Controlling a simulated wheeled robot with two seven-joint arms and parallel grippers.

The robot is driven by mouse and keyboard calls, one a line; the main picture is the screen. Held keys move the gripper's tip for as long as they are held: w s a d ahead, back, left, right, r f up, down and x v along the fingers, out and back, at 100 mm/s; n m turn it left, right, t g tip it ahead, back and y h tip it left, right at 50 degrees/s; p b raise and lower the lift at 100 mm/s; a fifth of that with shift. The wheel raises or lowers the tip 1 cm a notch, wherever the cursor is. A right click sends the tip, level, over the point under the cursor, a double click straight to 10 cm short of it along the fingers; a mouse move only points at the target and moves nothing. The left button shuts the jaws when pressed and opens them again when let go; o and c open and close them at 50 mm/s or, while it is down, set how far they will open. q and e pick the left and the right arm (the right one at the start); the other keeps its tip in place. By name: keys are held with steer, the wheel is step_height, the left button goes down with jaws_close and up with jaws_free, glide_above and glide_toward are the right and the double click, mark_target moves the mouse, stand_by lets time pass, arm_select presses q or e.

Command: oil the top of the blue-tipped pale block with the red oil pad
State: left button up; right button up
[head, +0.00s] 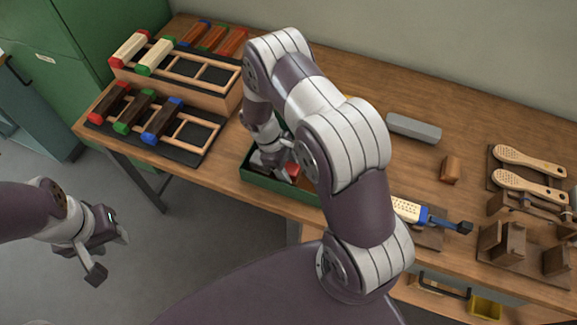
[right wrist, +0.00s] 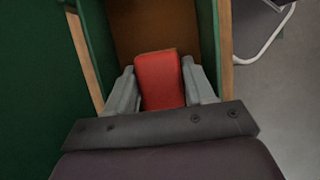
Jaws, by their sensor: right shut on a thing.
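The red oil pad (head: 292,169) is in the green-walled tray on the table. It also shows between the fingers in the right wrist view (right wrist: 161,80). My right gripper (head: 274,168) is shut on it, inside the tray; the arm partly hides the tray. My left gripper (head: 109,256) is open and empty, off the table's front left.
Racks with coloured-tip blocks (head: 155,57) stand at the left. A grey bar (head: 413,128), a small brown block (head: 450,169) and wooden paddles (head: 529,185) lie to the right. Brown wooden holders (head: 501,242) stand near the front right edge.

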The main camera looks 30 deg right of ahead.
mark_target(288, 166)
step_height(288, 166, up, 7)
steer(key=p, duration=0.5)
steer(key=shift+p, duration=0.35)
steer(key=shift+f, duration=0.1)
